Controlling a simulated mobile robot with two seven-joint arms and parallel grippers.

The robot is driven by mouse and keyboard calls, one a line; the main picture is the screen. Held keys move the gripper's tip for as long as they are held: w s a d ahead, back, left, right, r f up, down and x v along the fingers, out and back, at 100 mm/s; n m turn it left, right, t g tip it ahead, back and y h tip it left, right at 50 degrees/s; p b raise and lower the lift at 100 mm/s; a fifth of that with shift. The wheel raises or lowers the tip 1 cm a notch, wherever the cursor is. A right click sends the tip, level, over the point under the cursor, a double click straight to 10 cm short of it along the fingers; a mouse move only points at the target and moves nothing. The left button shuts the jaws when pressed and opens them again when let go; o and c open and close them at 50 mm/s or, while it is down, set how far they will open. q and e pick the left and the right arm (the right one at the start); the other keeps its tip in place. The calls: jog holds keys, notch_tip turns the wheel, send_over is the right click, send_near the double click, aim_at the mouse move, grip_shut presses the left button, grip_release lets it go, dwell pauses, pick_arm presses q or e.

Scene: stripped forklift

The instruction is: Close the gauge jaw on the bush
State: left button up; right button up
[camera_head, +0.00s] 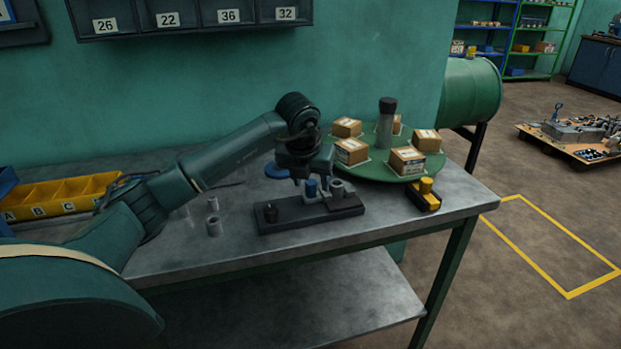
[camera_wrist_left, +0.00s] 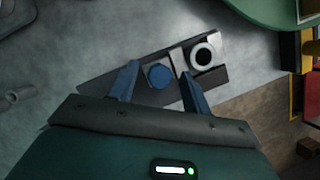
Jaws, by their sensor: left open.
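A green turntable (camera_head: 375,171) with several small boxes stands behind the gauge. A yellow-and-black block (camera_head: 425,195) is to its right. Loose grey bushes (camera_head: 214,227) stand on the bench to its left. A yellow bin (camera_head: 62,197) is at far left. The bench front edge is close.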

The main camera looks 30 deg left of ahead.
pick_arm(q)
grip_shut()
dwell(0.4)
